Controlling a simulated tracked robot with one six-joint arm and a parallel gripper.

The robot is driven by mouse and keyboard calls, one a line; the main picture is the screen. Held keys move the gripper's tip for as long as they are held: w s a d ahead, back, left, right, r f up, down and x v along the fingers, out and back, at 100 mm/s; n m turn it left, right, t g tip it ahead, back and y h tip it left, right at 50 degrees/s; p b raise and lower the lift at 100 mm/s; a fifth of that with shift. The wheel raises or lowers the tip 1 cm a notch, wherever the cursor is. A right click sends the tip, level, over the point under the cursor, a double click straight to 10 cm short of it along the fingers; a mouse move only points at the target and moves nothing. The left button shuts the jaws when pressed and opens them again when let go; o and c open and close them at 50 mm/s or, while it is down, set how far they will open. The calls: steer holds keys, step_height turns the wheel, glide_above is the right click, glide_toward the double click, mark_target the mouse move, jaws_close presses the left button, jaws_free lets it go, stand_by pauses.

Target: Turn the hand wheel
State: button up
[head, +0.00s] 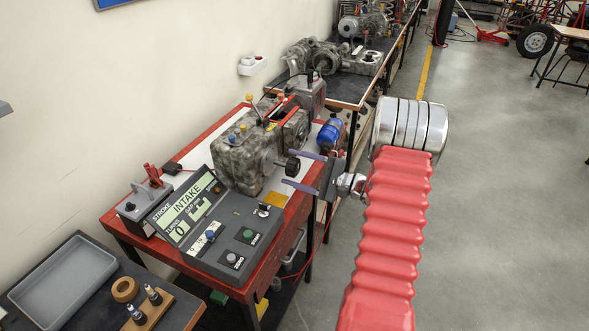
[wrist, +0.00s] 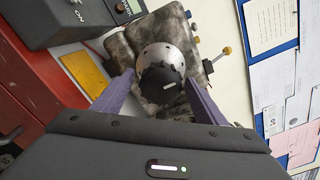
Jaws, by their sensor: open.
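The hand wheel (head: 293,166) is a small dark round knob on the right side of a mottled grey machine block (head: 240,150). In the wrist view the hand wheel (wrist: 160,82) has a silvery rim with small dots and a black centre with a pale mark. My gripper (head: 287,168) is open, with its two purple fingers pointing left. In the wrist view its fingertips (wrist: 160,77) lie on either side of the wheel, with the wheel's face between them. I cannot tell whether either finger touches it.
A sloped control panel (head: 205,220) reading "INTAKE" stands in front of the block on a red-edged bench (head: 292,212). A blue cylinder (head: 330,136) stands close behind my fingers. A grey tray (head: 65,280) lies at lower left. Open floor is to the right.

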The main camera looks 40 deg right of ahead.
steer(key=shift+c, duration=0.5)
steer(key=c, duration=0.9)
steer(key=shift+f+m, duration=0.1)
steer(key=shift+m, duration=0.5)
steer(key=m, duration=0.3)
steer(key=shift+a+m, duration=0.1)
steer(key=shift+m, duration=0.2)
steer(key=m, duration=0.4)
steer(key=shift+m, duration=0.3)
steer(key=m, duration=0.4)
steer(key=shift+f, duration=0.1)
steer(key=shift+m, duration=2.3)
